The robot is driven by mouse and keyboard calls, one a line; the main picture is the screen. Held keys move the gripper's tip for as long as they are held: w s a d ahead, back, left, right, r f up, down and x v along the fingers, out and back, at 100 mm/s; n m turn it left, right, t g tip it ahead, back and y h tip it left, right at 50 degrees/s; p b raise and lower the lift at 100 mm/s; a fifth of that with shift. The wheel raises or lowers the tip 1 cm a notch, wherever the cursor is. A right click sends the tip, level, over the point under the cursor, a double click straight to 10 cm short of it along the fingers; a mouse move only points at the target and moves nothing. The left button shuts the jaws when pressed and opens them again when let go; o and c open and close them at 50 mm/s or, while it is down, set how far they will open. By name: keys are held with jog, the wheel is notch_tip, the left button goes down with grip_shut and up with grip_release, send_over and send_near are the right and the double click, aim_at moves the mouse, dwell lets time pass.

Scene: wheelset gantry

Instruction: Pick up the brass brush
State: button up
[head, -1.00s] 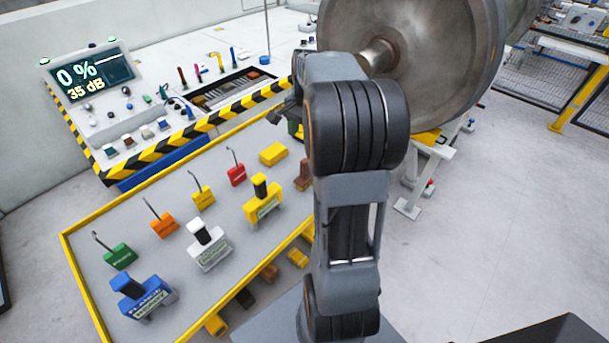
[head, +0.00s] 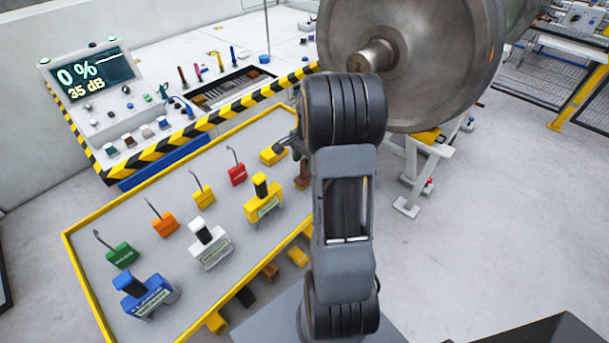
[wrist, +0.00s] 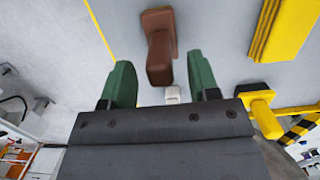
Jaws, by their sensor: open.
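A brown block with a raised brown handle, which I take to be the brass brush, stands on the grey table and shows in the head view (head: 302,175), partly hidden by my arm. In the wrist view the brush (wrist: 158,25) is at the top centre, its handle reaching down towards the space between my fingers. My gripper (wrist: 158,62) is open, with one green finger on each side of the handle's line. No contact shows. In the head view my gripper (head: 284,145) is near the yellow block, mostly hidden behind my arm.
A yellow block (head: 272,153) lies beside the brush, and a yellow tool with a black handle (head: 263,200) stands nearer. Several coloured tags with hooks and other gauges stand to the left. A console (head: 110,110) is behind, and a large wheel (head: 440,60) at the back right.

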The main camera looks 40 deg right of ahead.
aim_at(303, 177)
jog(key=shift+a+f, duration=0.2)
jog(key=shift+f, duration=1.35)
jog(key=shift+c, duration=0.3)
jog(key=c, duration=0.9)
jog(key=shift+r, duration=0.15)
jog(key=shift+c, duration=0.2)
jog(key=shift+r, duration=0.6)
jog(key=s+a+r+b, duration=0.2)
jog(key=s+r, duration=0.9)
jog(key=s, duration=0.3)
jog(key=shift+a+r, duration=0.2)
jog(key=shift+r, duration=0.1)
